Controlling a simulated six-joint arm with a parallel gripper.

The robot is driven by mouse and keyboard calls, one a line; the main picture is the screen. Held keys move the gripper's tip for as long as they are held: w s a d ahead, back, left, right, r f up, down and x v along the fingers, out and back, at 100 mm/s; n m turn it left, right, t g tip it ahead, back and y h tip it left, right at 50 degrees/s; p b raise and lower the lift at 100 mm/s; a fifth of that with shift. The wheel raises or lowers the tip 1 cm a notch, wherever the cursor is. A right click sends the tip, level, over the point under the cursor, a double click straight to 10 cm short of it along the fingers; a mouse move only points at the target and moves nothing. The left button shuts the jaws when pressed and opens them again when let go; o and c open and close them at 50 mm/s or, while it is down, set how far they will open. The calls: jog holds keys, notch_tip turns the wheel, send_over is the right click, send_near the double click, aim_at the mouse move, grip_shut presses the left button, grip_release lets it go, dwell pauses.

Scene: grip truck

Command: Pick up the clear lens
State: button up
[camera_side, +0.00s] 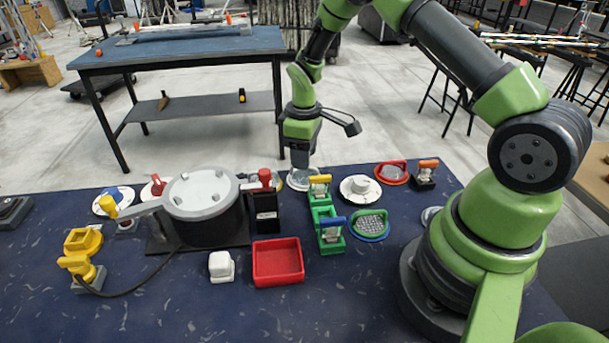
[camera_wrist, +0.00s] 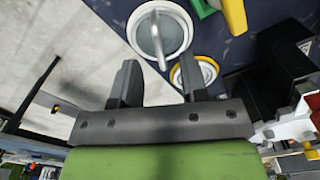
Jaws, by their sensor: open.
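The clear lens (camera_side: 300,180) is a pale round disc near the back edge of the blue table, beside the red-topped black block. In the wrist view, a pale-rimmed round piece with a grey see-through middle and an upright handle appears to be this lens (camera_wrist: 139,30). My gripper (camera_side: 301,158) hangs over the lens in the side view, pointing down, and hides part of it. In the wrist view, the two dark fingers of my gripper (camera_wrist: 158,78) are apart with nothing between them. The lens shows beyond the fingertips.
A yellow-rimmed round piece (camera_wrist: 178,77) shows behind the right finger. Near the lens are the red-topped black block (camera_side: 266,212), a yellow-handled green holder (camera_side: 320,189) and a white disc (camera_side: 348,190). A large grey-lidded pot (camera_side: 202,195) stands left. A red tray (camera_side: 278,262) lies in front.

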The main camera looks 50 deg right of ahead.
aim_at(305, 172)
notch_tip(305, 172, down, 4)
jog(key=shift+w+a+r, duration=0.1)
grip_shut()
jog(key=shift+r, duration=0.1)
